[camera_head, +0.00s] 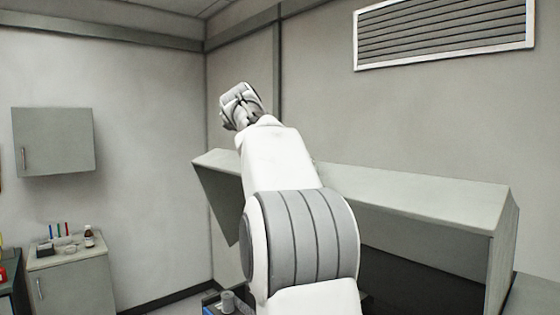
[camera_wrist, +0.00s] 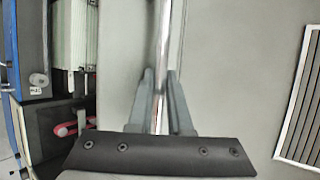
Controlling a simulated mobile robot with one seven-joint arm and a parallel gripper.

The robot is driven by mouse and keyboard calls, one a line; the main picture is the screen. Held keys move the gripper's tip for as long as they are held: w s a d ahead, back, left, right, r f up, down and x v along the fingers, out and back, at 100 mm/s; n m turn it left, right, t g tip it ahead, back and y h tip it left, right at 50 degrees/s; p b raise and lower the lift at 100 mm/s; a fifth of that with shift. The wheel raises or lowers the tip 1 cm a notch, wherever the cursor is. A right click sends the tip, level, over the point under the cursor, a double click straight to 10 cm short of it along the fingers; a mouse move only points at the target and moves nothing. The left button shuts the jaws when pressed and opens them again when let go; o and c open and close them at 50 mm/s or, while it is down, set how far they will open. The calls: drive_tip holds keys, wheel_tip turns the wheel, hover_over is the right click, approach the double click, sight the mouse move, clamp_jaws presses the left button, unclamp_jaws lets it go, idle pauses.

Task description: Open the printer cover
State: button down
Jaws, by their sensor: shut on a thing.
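The printer cover (camera_head: 420,197) is a long grey hood across the right half of the head view. It stands raised, with a dark space beneath its front on the right. In the wrist view a grey panel (camera_wrist: 120,60), which looks like the cover, lies behind a shiny metal bar (camera_wrist: 164,35), apparently its handle. My gripper (camera_wrist: 159,78) has its two grey fingers closed on either side of this bar. In the head view my white arm hides part of the cover, and my fingers cannot be made out.
Machine parts with a red piece (camera_wrist: 68,129) and a blue edge (camera_wrist: 11,45) show at left in the wrist view. A wall vent (camera_head: 445,33) is at upper right. A wall cabinet (camera_head: 54,140) and a low cabinet (camera_head: 75,285) with small bottles stand at left.

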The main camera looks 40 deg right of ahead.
drive_tip(key=shift+d+f, duration=0.1)
idle(0.3)
drive_tip(key=c, duration=0.8)
unclamp_jaws()
drive_tip(key=shift+c, duration=0.2)
drive_tip(key=v, duration=1.7)
drive_tip(key=shift+s+r, duration=0.2)
drive_tip(key=shift+r, duration=0.1)
